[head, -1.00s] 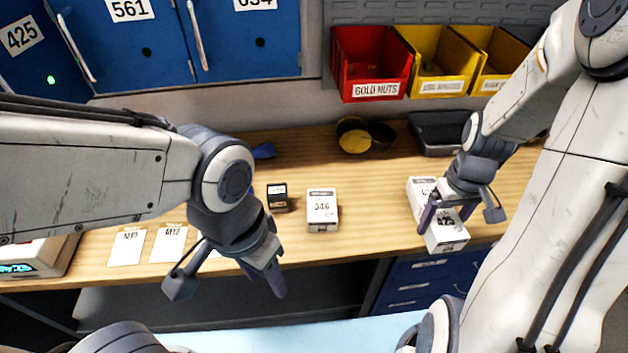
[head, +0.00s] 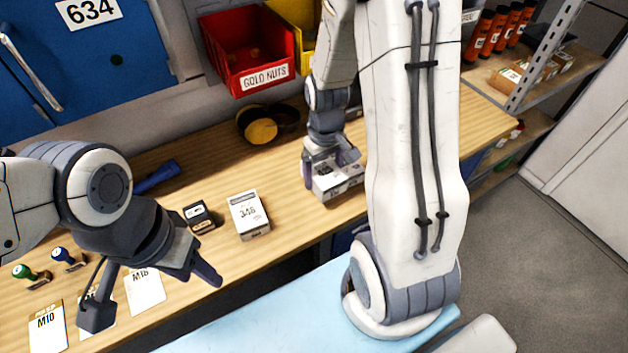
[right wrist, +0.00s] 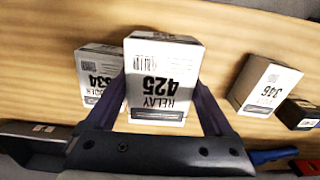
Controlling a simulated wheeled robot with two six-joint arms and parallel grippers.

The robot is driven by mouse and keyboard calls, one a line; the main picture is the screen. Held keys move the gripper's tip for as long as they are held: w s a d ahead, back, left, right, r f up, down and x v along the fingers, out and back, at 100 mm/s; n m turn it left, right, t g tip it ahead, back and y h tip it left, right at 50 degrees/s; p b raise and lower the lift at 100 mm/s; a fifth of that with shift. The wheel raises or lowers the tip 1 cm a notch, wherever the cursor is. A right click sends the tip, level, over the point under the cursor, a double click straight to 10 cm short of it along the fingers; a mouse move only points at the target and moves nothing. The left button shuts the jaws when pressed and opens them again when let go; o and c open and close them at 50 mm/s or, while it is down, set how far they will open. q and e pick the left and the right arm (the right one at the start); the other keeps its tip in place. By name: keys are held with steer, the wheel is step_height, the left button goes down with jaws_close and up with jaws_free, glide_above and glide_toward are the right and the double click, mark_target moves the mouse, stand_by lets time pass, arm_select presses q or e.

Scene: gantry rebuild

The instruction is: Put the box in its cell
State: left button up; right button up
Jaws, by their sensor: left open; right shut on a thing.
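My right gripper (head: 328,170) is shut on a white box labelled RELAY 425 (right wrist: 163,85), with one finger on each side of it. In the head view the held box (head: 342,182) is at the table's front part, partly hidden by the gripper; I cannot tell whether it touches the wood. A white box marked 634 (right wrist: 98,75) is close beside it in the right wrist view. My left gripper (head: 203,268) is open and empty over the front left of the table. A blue locker door marked 634 (head: 80,70) is at the upper left; no door marked 425 shows.
A white box marked 346 (head: 249,215) and a small dark box (head: 200,217) stand between the grippers. Stamps (head: 68,257) and white cards (head: 144,292) lie at left. A red bin (head: 248,55) hangs behind. My right arm hides part of the table.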

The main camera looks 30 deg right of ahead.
steer(key=shift+w+a+f, duration=0.55)
steer(key=shift+w+a, duration=0.05)
steer(key=shift+w, duration=0.1)
steer(key=shift+w+a+f, duration=0.1)
steer(key=shift+f, duration=0.15)
steer(key=shift+f+p, duration=0.5)
steer(key=shift+f, duration=1.35)
steer(key=shift+f, duration=0.1)
steer(key=o, duration=1.4)
